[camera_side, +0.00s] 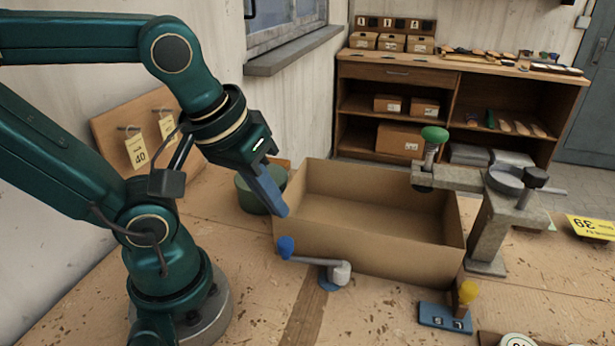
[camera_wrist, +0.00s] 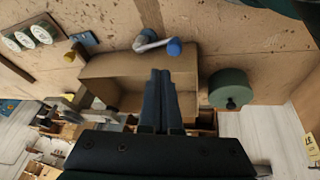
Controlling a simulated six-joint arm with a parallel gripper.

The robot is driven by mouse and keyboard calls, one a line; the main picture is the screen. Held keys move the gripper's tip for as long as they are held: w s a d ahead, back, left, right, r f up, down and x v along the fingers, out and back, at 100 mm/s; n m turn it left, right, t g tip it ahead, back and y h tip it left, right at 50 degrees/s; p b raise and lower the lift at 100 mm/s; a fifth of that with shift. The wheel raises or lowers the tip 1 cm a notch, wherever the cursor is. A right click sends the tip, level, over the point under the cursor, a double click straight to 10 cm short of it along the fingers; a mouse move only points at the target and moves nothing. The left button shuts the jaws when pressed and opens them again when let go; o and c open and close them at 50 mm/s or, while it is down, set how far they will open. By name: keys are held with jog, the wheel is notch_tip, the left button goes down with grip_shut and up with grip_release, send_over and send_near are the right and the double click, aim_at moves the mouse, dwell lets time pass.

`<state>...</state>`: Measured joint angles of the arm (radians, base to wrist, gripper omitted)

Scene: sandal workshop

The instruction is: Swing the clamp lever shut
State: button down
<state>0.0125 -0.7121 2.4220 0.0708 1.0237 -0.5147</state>
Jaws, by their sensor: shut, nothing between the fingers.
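A lever with a blue knob (camera_side: 287,247) lies low over the bench in front of the cardboard box. Its grey arm (camera_side: 312,261) runs right to a pale round pivot (camera_side: 340,272) on a blue base. I take this for the clamp lever, but no label shows that. In the wrist view the blue knob (camera_wrist: 174,47) is just beyond my fingertips. My gripper (camera_side: 282,210) is shut and empty, pointing down by the box's left front corner, above the knob and apart from it. The wrist view shows the closed fingers (camera_wrist: 160,73).
The open, empty box (camera_side: 375,247) stands right of my gripper. A dark green round tub (camera_side: 250,194) is behind it. A grey post with a green-knobbed arm (camera_side: 434,134) stands right. A yellow-knobbed part on a blue plate (camera_side: 437,316) is front right. The front bench is mostly clear.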

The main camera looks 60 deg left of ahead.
jog(key=n+g+y, duration=0.1)
jog(key=n, duration=0.2)
jog(key=w+n+g+y, duration=0.1)
jog(key=n, duration=0.2)
jog(key=w+a+r+n+g+y, duration=0.1)
jog(key=n, duration=0.2)
jog(key=shift+g, duration=0.3)
jog(key=shift+f, duration=0.15)
send_over(314, 260)
jog(key=s+a, duration=0.3)
jog(key=a, duration=0.2)
notch_tip(314, 260, down, 9)
